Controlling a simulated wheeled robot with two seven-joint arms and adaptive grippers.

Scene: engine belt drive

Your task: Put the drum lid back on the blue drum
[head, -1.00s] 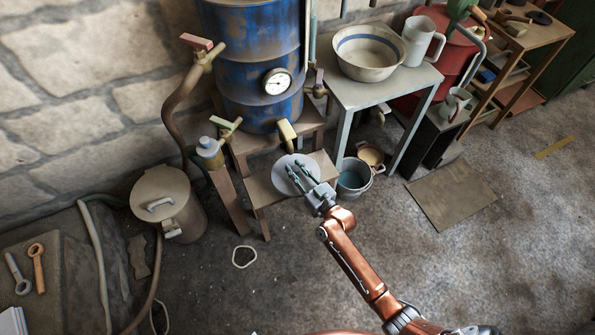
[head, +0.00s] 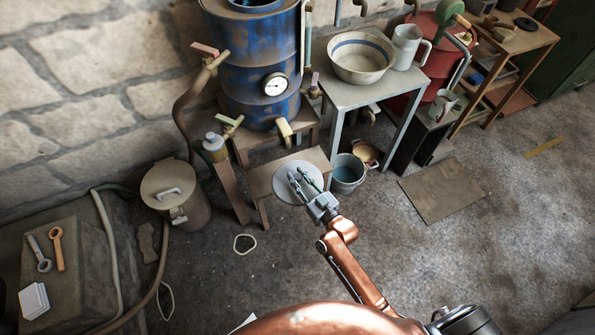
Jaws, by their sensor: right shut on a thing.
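The blue drum (head: 237,75) stands on a wooden stand against the stone wall, with a round gauge on its front. Its top is at the upper picture edge and appears open, with a blue inside showing. A pale grey round disc, the drum lid (head: 285,186), is at my right gripper (head: 304,184), in front of and below the drum. My right gripper is shut on the lid, its greenish fingers lying across the disc in the picture. The lid overlaps the front of a low wooden step; its height above it is hard to tell. My left gripper is not in view.
A metal table (head: 342,97) with a bowl (head: 362,57) and a jug (head: 407,46) stands right of the drum. A bucket (head: 347,174) is beside the step (head: 262,178). A lidded can (head: 183,205) and hoses are at left. The right floor is mostly clear.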

